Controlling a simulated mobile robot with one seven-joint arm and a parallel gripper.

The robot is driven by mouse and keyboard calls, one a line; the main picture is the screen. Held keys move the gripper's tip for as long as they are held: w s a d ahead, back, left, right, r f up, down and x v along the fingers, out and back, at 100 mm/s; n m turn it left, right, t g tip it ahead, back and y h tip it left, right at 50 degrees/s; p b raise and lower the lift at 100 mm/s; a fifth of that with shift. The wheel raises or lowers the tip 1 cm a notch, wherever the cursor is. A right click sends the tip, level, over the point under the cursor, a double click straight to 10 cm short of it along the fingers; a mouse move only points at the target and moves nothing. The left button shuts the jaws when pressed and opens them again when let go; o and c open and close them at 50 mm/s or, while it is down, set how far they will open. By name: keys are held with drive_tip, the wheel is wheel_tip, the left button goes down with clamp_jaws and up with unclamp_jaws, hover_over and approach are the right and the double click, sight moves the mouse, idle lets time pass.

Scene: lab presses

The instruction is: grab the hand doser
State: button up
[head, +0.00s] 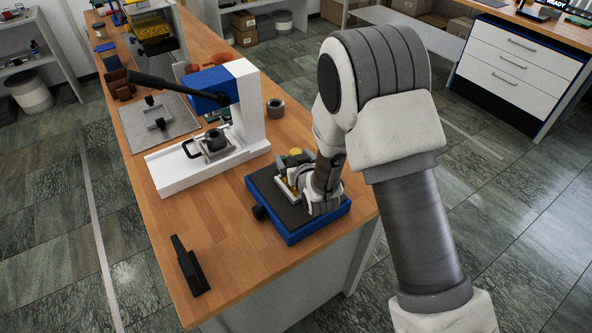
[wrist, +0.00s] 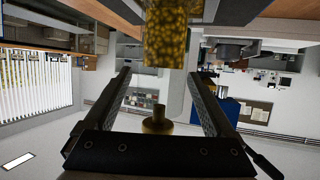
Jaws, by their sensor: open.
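I take the hand doser to be the small device with a yellow-green top (head: 295,153) on the blue-edged platform (head: 293,237) at the table's near right. My arm hides part of it in the head view. In the wrist view, a yellow grainy block (wrist: 165,40) shows just past the fingertips, and a brass-coloured knob (wrist: 157,123) shows between the fingers. I cannot tell whether these two are joined. My gripper (wrist: 159,76) is open, its two dark fingers apart on either side of the knob, with visible gaps. In the head view my gripper end is low over the platform.
A white and blue press (head: 245,105) with a black lever stands behind the platform. A black holder (head: 190,265) sits at the table's near left. The wooden table (head: 235,235) is bare between holder and platform.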

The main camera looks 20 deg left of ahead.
drive_tip(key=shift+w+a+f, duration=0.1)
drive_tip(key=shift+w+a, duration=0.05)
drive_tip(key=shift+w, duration=0.1)
clamp_jaws()
idle(0.3)
